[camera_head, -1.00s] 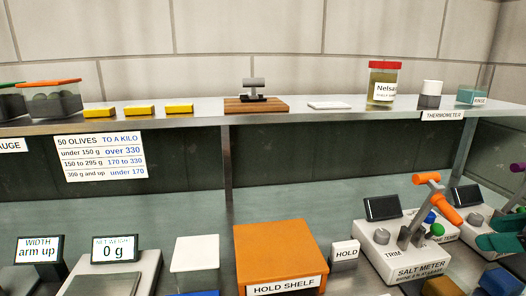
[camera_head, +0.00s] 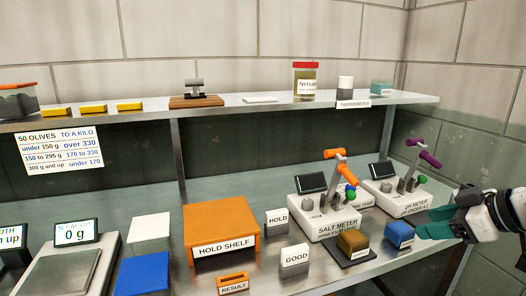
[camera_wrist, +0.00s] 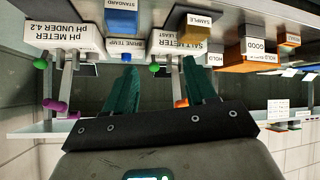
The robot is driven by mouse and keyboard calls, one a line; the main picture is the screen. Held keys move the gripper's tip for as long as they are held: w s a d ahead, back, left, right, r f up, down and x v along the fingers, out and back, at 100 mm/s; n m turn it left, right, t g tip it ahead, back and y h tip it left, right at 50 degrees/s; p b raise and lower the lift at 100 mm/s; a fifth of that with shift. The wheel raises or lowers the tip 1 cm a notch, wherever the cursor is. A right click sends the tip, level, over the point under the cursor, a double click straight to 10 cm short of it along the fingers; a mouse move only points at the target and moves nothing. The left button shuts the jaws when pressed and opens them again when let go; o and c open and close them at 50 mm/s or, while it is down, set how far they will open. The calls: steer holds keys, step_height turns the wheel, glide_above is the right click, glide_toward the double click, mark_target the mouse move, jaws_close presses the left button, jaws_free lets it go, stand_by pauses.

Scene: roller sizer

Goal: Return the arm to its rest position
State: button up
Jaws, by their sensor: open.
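My gripper (camera_head: 436,225) is at the right of the head view, with its teal fingers pointing left. It is beside the blue block (camera_head: 399,236) in front of the pH meter; I cannot tell whether they touch. In the wrist view my gripper (camera_wrist: 162,86) shows two teal fingers spread apart with nothing held between them. The salt meter (camera_head: 325,215) and the pH meter (camera_head: 395,195) stand behind, each with a handle on top, one orange and one purple.
An orange hold shelf (camera_head: 222,225), a HOLD block (camera_head: 277,222), a GOOD block (camera_head: 295,260) and a SAMPLE block (camera_head: 353,243) crowd the counter. A scale (camera_head: 62,270) stands at left. An upper shelf (camera_head: 240,107) carries a red-lidded jar (camera_head: 305,82). Open space lies at the lower right.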

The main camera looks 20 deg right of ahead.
steer(key=s+a+f+m+g+p, duration=0.2)
steer(key=s+a+f+p, duration=0.1)
steer(key=a+f, duration=0.55)
steer(key=s+a+f+m+g+p, duration=0.2)
steer(key=s+a+f, duration=0.1)
steer(key=a+f, duration=0.6)
steer(key=s+f+g+h+p, duration=0.1)
steer(key=s+f, duration=0.2)
steer(key=s, duration=0.3)
steer(key=s+f+m+g+p, duration=0.1)
steer(key=s+f+g, duration=0.1)
steer(key=s, duration=0.5)
steer(key=s+f+g+h+p, duration=0.1)
steer(key=s+f, duration=0.4)
steer(key=s, duration=0.1)
steer(key=shift+s+a+g+h+p, duration=0.2)
steer(key=shift+s+g+h+p, duration=0.1)
steer(key=shift+s+g+p, duration=0.1)
